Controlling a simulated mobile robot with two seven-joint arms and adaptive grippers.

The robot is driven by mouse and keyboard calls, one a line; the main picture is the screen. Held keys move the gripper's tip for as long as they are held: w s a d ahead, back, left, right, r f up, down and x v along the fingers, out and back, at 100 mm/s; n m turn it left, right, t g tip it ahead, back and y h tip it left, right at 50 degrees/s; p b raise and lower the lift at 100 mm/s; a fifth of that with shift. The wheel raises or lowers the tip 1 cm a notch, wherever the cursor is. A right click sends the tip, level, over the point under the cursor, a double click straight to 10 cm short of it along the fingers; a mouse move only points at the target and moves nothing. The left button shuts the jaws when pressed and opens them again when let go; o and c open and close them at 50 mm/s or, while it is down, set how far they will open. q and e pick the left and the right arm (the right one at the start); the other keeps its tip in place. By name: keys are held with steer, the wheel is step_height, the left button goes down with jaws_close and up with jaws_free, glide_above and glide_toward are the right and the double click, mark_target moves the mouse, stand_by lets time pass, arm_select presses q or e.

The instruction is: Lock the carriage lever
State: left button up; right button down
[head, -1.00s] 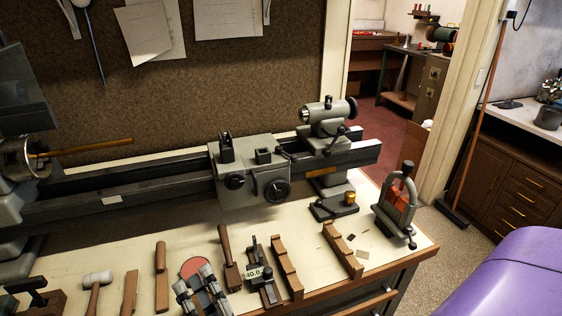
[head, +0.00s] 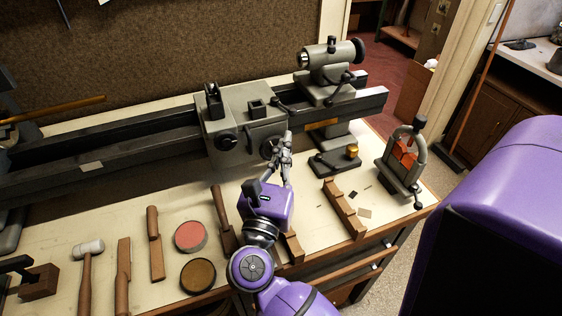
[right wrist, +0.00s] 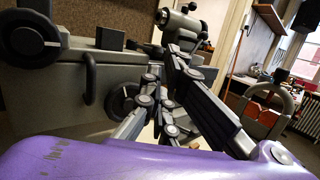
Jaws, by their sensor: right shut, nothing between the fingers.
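The grey lathe carriage (head: 222,128) sits on the dark bed rails. A small dark lever (head: 277,102) shows at its upper right edge; I cannot tell whether it is locked. A bent dark handle (right wrist: 90,78) stands on the carriage front in the right wrist view. My right gripper (head: 288,138) is shut and empty, its fingers pointing up just right of the front handwheel (head: 270,147). The handwheel also shows beside the fingers in the right wrist view (right wrist: 122,102). Contact is unclear. My left gripper is out of view.
The tailstock (head: 330,75) stands right of the carriage. A dark stand with a brass knob (head: 352,151) and a clamp with a red block (head: 405,152) are on the bench right of my gripper. Mallet (head: 88,250), discs and wooden blocks lie in front.

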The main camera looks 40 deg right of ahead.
mark_target(293, 114)
steer(key=p+x, duration=0.1)
steer(key=x, duration=0.5)
steer(key=shift+s+r+p, duration=0.1)
steer(key=shift+r+p, duration=0.1)
steer(key=shift+p, duration=0.2)
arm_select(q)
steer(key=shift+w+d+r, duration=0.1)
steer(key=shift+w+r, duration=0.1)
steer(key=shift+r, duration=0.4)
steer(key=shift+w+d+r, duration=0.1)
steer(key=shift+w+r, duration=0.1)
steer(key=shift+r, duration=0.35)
arm_select(e)
steer(key=shift+w+d+f, duration=0.1)
steer(key=shift+w+d, duration=0.2)
steer(key=shift+d, duration=0.05)
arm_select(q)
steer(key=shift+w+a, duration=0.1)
arm_select(e)
steer(key=d, duration=0.2)
steer(key=shift+s+d, duration=0.1)
steer(key=shift+d, duration=0.15)
steer(key=shift+a, duration=0.1)
